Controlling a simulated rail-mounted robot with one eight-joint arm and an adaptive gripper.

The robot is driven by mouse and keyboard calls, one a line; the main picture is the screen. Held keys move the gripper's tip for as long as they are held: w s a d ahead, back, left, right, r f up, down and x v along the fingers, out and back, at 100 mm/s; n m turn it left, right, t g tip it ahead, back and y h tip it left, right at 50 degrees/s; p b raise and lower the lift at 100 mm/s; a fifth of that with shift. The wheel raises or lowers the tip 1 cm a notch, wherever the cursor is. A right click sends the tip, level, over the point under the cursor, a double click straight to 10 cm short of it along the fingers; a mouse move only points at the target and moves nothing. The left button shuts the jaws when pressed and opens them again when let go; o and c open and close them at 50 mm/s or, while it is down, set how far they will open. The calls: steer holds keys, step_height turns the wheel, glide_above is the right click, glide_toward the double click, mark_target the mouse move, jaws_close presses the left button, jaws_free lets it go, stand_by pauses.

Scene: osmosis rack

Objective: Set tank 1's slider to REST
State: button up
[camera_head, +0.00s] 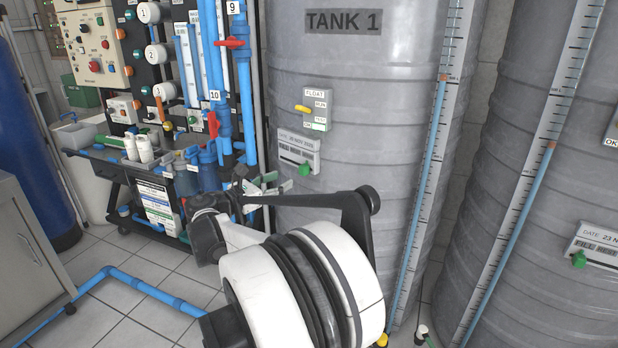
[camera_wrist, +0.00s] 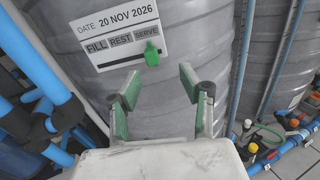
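Tank 1 (camera_head: 345,60) is a large grey ribbed tank. Its white date plate (camera_head: 298,143) carries a strip marked FILL, REST and SERVE; the plate also shows in the wrist view (camera_wrist: 118,22), dated 20 NOV 2026. The green slider (camera_wrist: 151,54) sits at the right end of the strip, at SERVE; it also shows in the head view (camera_head: 304,169). My gripper (camera_wrist: 152,93) is open and empty, its green-padded fingers apart, below the slider and not touching it. In the head view, my gripper (camera_head: 269,184) is just lower left of the slider, partly hidden by my arm.
A FLOAT box (camera_head: 317,108) with a yellow lever is above the plate. Blue pipes (camera_head: 245,95) with red valve handles stand to the left, near my gripper. A level gauge (camera_head: 432,150) runs down the tank's right. A neighbouring tank (camera_head: 500,210) has a similar plate and green slider.

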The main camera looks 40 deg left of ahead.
mark_target(301, 172)
steer(key=shift+n, duration=0.5)
steer(key=w, duration=0.3)
steer(key=w+f+b, duration=0.1)
steer(key=w, duration=0.3)
steer(key=w+a+f+b, duration=0.1)
steer(key=w, duration=0.3)
steer(key=shift+w, duration=0.2)
jaws_close()
